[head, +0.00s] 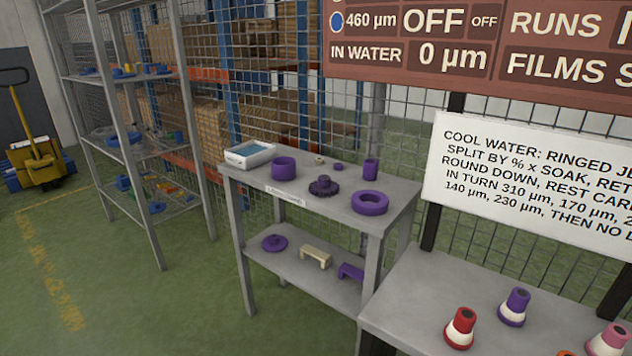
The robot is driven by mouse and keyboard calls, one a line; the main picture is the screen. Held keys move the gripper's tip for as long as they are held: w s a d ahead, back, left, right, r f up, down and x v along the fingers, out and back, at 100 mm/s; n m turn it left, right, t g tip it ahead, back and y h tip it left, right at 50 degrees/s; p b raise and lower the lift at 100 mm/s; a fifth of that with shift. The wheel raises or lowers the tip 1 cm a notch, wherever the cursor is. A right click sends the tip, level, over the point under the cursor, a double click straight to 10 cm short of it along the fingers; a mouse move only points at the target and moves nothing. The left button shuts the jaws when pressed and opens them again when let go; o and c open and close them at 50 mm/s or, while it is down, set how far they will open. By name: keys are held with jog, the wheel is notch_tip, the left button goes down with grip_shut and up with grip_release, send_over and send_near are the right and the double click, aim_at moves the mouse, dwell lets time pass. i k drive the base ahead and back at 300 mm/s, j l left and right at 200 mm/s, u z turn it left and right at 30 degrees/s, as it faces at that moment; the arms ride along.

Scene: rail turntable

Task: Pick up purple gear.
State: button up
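The purple gear (323,187) is a dark purple toothed disc with a raised hub. It lies flat near the middle of the top shelf of a grey two-level stand (300,204). A purple ring (370,203) lies to its right, a purple open cylinder (284,168) stands to its left, and a small purple cup (371,169) stands behind right. The gear is apart from the ring and cylinder. My gripper does not show in the head view.
A tray with blue contents (262,156) sits at the stand's left end. The lower shelf holds a purple disc (274,243) and a beige bridge-shaped piece (316,256). A table with red (460,328) and purple (515,306) cones stands at right.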

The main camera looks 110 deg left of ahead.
aim_at(324, 187)
jog(key=u, duration=3.3)
